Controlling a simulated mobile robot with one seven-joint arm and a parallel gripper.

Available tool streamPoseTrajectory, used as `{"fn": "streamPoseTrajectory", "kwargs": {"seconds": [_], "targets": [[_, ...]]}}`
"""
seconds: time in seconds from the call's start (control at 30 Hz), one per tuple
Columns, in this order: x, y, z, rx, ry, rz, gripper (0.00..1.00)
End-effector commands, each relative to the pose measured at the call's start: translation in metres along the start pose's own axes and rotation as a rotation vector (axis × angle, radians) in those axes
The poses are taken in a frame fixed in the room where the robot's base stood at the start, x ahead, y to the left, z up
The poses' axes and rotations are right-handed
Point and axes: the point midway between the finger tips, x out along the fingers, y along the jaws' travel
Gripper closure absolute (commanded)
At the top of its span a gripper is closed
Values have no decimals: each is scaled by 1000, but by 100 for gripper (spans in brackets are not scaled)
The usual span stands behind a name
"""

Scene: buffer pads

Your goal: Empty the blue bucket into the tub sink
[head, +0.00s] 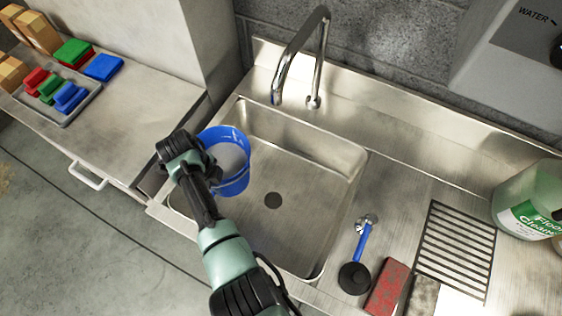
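The blue bucket (235,182) is over the left part of the tub sink (305,215). Its open top faces up toward the camera, and a greyish content or inner surface shows inside. I cannot tell whether it rests on the sink floor or hangs above it. My gripper (186,160) is at the bucket's left side, against or very close to its rim. My wrist hides the fingers, so their grip does not show. The sink floor around the drain (272,200) is bare.
A chrome faucet (290,60) arches over the sink's back. On the right are a blue-handled tool (362,240), a red block (387,287), a drain grate (455,250) and a green-labelled jug (530,205). The left counter holds a tray (85,103) of coloured pads.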

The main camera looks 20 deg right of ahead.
Motion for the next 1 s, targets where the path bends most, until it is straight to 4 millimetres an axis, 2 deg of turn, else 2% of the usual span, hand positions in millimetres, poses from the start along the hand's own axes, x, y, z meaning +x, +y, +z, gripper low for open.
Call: {"fn": "streamPoseTrajectory", "kwargs": {"seconds": [0.03, 0.1, 0.4, 0.6, 1.0], "targets": [[16, -2, 4, 16, -2, -7, 100], [31, -2, 6, 33, -1, -7, 100], [76, 2, 9, 62, 3, -4, 100], [87, 3, 10, 67, 2, -4, 100], [86, 3, 9, 67, -1, -5, 100]]}}
